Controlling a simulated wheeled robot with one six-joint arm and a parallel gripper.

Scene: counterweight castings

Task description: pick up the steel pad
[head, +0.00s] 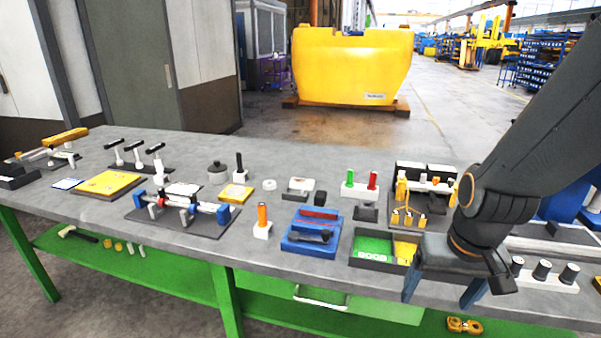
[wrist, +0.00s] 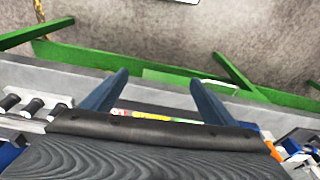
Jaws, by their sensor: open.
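I cannot pick out the steel pad with certainty. Several small grey and dark parts lie on the grey workbench (head: 160,222), among them a pale grey block (head: 298,187) and a dark grey block (head: 366,212). My gripper (head: 437,302) hangs at the front edge of the bench, at the right, in front of a black tray with green and yellow sections (head: 373,246). Its two blue fingers are apart with nothing between them. In the wrist view my gripper (wrist: 159,80) also shows spread fingers over the bench edge and green frame. My arm hides part of the bench's right side.
A blue tray (head: 312,232) with red and dark parts stands left of the black tray. A white strip with dark knobs (head: 541,272) lies right of my gripper. A yellow casting (head: 352,65) stands behind the bench. A green shelf (head: 180,280) runs below.

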